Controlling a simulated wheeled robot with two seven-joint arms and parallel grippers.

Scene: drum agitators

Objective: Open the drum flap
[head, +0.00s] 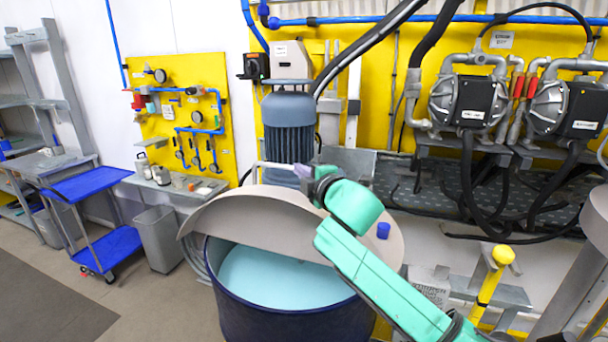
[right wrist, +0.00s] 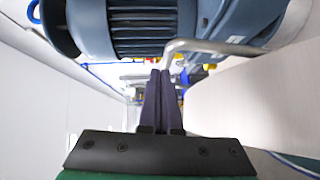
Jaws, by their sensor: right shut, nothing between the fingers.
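The dark blue drum (head: 285,318) stands in front of me with pale blue liquid (head: 280,278) showing through its open front part. A beige lid panel (head: 240,218), apparently the flap, is tilted up behind this opening. My right arm reaches across the drum, and its gripper (head: 302,171) is at the panel's top edge near the agitator motor (head: 288,125). In the right wrist view the dark fingers (right wrist: 163,88) are together and empty, close to a bent metal bar (right wrist: 205,46). Whether they touch the bar or panel I cannot tell. My left gripper is out of view.
A small blue cap (head: 383,230) sits on the lid's right side. Two pumps (head: 468,100) with hoses hang on the yellow wall at right. A blue cart (head: 95,185) and grey bin (head: 158,238) stand left. Floor at the lower left is clear.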

